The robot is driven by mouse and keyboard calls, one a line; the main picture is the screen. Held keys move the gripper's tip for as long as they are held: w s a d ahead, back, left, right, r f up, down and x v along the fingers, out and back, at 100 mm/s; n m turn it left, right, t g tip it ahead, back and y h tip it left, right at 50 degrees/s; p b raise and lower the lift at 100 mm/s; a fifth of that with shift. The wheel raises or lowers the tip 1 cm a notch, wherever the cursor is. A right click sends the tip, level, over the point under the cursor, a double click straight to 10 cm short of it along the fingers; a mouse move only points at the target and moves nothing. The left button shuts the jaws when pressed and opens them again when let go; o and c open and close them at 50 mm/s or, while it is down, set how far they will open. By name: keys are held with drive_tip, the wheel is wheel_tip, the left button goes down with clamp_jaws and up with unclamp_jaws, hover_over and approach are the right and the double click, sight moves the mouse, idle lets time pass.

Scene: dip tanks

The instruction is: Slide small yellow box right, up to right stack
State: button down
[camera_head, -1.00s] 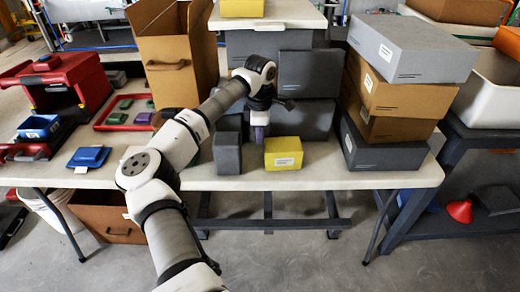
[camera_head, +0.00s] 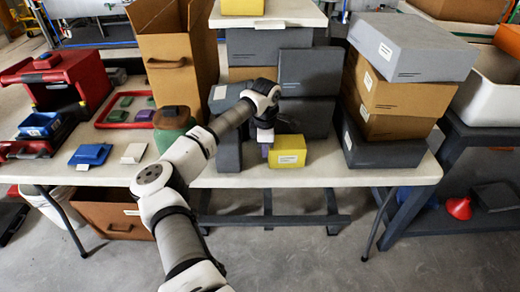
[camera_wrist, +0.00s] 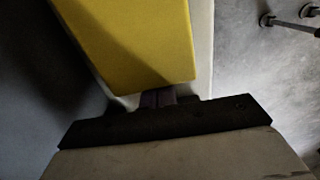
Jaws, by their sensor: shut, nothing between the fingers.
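The small yellow box (camera_head: 287,152) stands on the white table with a white label on its front. It also fills the upper middle of the wrist view (camera_wrist: 140,40). My gripper (camera_head: 265,152) is shut and empty, fingers down, at the left side of the yellow box. In the wrist view the shut fingertips (camera_wrist: 157,97) are at the box's near edge; I cannot tell for sure whether they touch it. The right stack (camera_head: 385,152) has a grey box at the bottom, brown boxes above and a grey box on top. A gap of bare table lies between the yellow box and the stack.
A small dark grey box (camera_head: 228,150) stands left of my gripper. Larger grey boxes (camera_head: 308,75) stand behind the yellow box. The white table's (camera_head: 325,178) front strip is clear. A green object (camera_head: 173,128) stands further left, behind my arm.

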drive_tip(key=d+b, duration=0.1)
drive_tip(key=d, duration=1.3)
